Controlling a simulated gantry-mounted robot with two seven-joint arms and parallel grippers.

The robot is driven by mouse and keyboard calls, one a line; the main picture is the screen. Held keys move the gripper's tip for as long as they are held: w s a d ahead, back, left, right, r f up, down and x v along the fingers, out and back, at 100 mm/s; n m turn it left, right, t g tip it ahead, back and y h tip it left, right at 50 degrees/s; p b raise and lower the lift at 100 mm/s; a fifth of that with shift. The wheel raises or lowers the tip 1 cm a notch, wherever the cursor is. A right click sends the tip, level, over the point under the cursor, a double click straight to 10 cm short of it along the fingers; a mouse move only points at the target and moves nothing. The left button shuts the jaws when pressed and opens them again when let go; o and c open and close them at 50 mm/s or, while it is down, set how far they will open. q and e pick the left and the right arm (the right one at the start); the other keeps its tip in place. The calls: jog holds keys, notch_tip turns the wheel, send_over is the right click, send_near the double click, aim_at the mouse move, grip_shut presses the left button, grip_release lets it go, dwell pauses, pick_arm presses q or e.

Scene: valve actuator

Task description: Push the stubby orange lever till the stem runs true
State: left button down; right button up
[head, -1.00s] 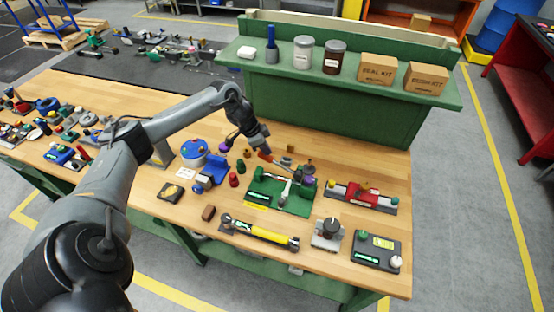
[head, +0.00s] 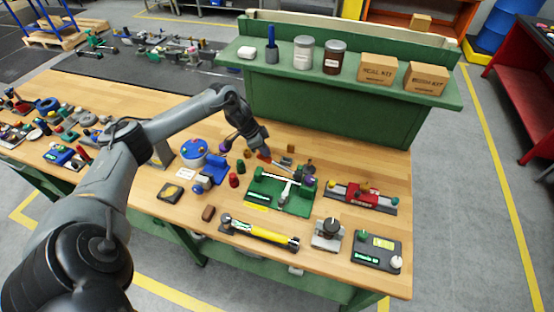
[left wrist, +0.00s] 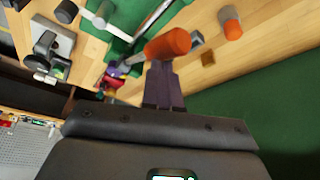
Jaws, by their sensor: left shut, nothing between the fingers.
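The stubby orange lever (left wrist: 168,45) shows large in the left wrist view, on a thin metal rod. In the head view only a bit of its orange end (head: 263,156) shows beside my gripper. The rod leads to the green valve fixture (head: 264,187), which carries a pale crossing stem (head: 286,188) and a purple part (head: 309,181). My left gripper (head: 266,152) is shut and empty. Its fingertips (left wrist: 160,66) lie right at the orange end; I cannot tell whether they touch it. My right gripper is not in view.
A blue device (head: 211,172) stands left of the fixture, and a red one (head: 362,195) right of it. A yellow cylinder unit (head: 260,233) lies in front. Small knobs stand around. The green shelf (head: 340,75) rises behind.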

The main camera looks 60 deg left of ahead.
aim_at(259, 154)
pick_arm(q)
jog(key=shift+s+a+f, duration=0.1)
jog(key=shift+f, duration=0.45)
jog(key=shift+a, duration=0.1)
dwell(0.3)
jog(key=shift+s+a+f, duration=0.1)
jog(key=shift+s+f, duration=0.05)
jog(key=shift+f, duration=0.4)
jog(key=shift+a+f+b, duration=0.1)
jog(key=shift+f+b, duration=0.15)
jog(key=shift+b, duration=0.05)
jog(key=shift+s+f, duration=0.1)
jog(key=shift+f, duration=0.1)
dwell(0.3)
jog(key=shift+s+a+f, duration=0.1)
jog(key=shift+f, duration=0.55)
dwell(0.4)
